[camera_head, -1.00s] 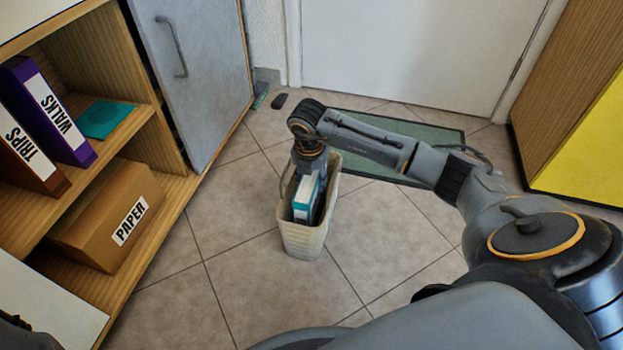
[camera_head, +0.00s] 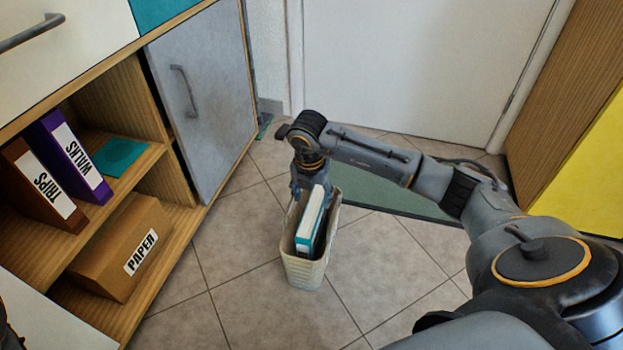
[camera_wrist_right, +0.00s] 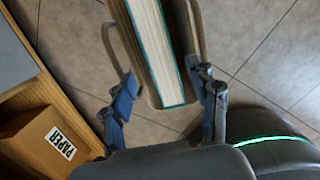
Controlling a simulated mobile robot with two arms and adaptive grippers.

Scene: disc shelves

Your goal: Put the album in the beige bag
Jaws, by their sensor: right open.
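The album, a teal book-like block with a white page edge (camera_head: 310,220), stands tilted inside the beige bag (camera_head: 303,273) on the floor, its upper part sticking above the rim. My right gripper (camera_head: 308,187) is over the back part of the bag, close to the album. In the right wrist view my right gripper (camera_wrist_right: 167,80) has its blue-padded fingers spread wide, with the album (camera_wrist_right: 152,45) between them and apart from both. The bag (camera_wrist_right: 195,35) shows there around the album, with its handles. The album's lower part is hidden in the bag. My left gripper is not in view.
A wooden shelf at the left holds the purple WALKS binder (camera_head: 68,155), the brown TRIPS binder (camera_head: 42,185), a teal flat item (camera_head: 120,157) and a PAPER box (camera_head: 115,250). A green mat (camera_head: 390,195) lies before the white door. Tiled floor around the bag is clear.

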